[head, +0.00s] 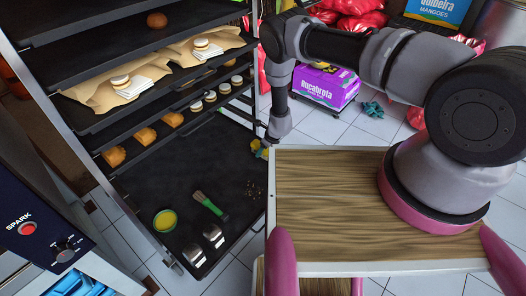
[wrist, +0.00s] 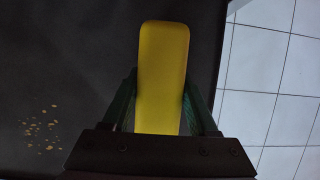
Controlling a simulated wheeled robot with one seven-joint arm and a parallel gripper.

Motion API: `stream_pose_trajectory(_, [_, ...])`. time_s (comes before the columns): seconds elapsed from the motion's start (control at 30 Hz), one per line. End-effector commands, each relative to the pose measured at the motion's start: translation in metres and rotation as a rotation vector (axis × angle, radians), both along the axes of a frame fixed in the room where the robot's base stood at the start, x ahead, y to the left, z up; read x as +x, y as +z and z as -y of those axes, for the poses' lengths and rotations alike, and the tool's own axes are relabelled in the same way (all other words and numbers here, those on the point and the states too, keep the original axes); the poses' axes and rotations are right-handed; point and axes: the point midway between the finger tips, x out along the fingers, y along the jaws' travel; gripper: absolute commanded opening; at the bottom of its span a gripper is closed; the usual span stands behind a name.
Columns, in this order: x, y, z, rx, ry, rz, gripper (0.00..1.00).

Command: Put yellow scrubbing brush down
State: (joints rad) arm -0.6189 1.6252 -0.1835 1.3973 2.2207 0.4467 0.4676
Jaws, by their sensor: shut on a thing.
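The yellow scrubbing brush (wrist: 163,75) is between the two green fingers of my gripper (wrist: 160,92), which is shut on it. In the wrist view the brush shows as a long yellow block over a dark surface, and its lower end is hidden by my gripper. In the head view my gripper (head: 260,149) is at the right edge of the rack's lowest visible black tray (head: 150,190), with a little yellow showing there. I cannot tell whether the brush touches the tray.
On the tray are a round yellow-green container (head: 165,220), a green-handled brush (head: 208,203), two metal pieces (head: 203,246) and scattered bits (wrist: 40,130). Shelves with baked goods (head: 120,92) hang above. White floor tiles (wrist: 270,75) lie right of the tray edge. Much of the tray is bare.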

Motion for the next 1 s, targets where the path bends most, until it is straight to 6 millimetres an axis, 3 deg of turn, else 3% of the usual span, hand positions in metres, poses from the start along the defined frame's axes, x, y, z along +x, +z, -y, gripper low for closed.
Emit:
stream_pose_trajectory(0.4, [0.000, -0.007, 0.000, 0.000, 0.000, 0.000, 0.00])
stream_pose_trajectory(0.43, [0.000, -0.007, 0.000, 0.000, 0.000, 0.000, 0.63])
stream_pose_trajectory(0.5, [0.000, -0.007, 0.000, 0.000, 0.000, 0.000, 0.89])
stream_pose_trajectory(0.83, [0.000, -0.005, 0.000, 0.000, 0.000, 0.000, 0.89])
stream_pose_trajectory(1.0, [-0.004, 0.015, 0.005, -0.001, 0.001, 0.000, 0.89])
